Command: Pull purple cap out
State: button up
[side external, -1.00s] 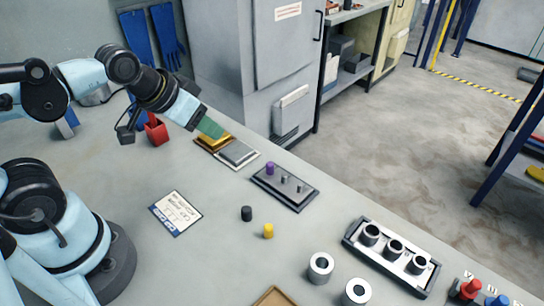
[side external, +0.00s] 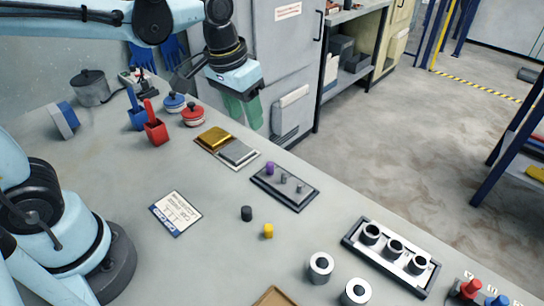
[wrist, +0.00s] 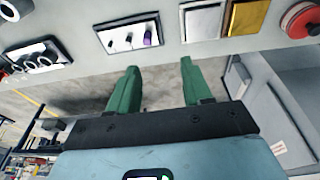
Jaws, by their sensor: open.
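The purple cap (side external: 270,168) sits on the left end of a dark rack (side external: 285,189) that also bears bare grey pegs. In the wrist view the purple cap (wrist: 148,38) is on the right end of the rack (wrist: 127,36). My gripper (side external: 244,115) has green fingers and is open and empty. It is raised above and behind the rack, near the table's far edge, apart from the cap. In the wrist view my gripper (wrist: 160,80) has its fingers wide apart, with floor and table edge beyond them.
A gold plate (side external: 214,138) and a silver plate (side external: 238,153) lie behind the rack. A black cap (side external: 246,213) and yellow cap (side external: 268,230) stand in front. A tray of cylinders (side external: 393,257) is at right. A grey cabinet (side external: 270,70) stands beyond the table.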

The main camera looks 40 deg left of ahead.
aim_at(269, 164)
jog(key=w+d+f, duration=0.1)
jog(key=f, duration=0.3)
jog(key=w+d+f+g, duration=0.1)
jog(key=f, duration=0.4)
jog(key=w+d+f+g, duration=0.1)
jog(key=f, duration=0.3)
jog(key=shift+w+f, duration=0.15)
jog(key=shift+f, duration=0.2)
grip_shut()
jog(key=c, duration=0.8)
grip_release()
grip_shut()
jog(key=shift+r, duration=0.15)
jog(key=shift+r, duration=2.45)
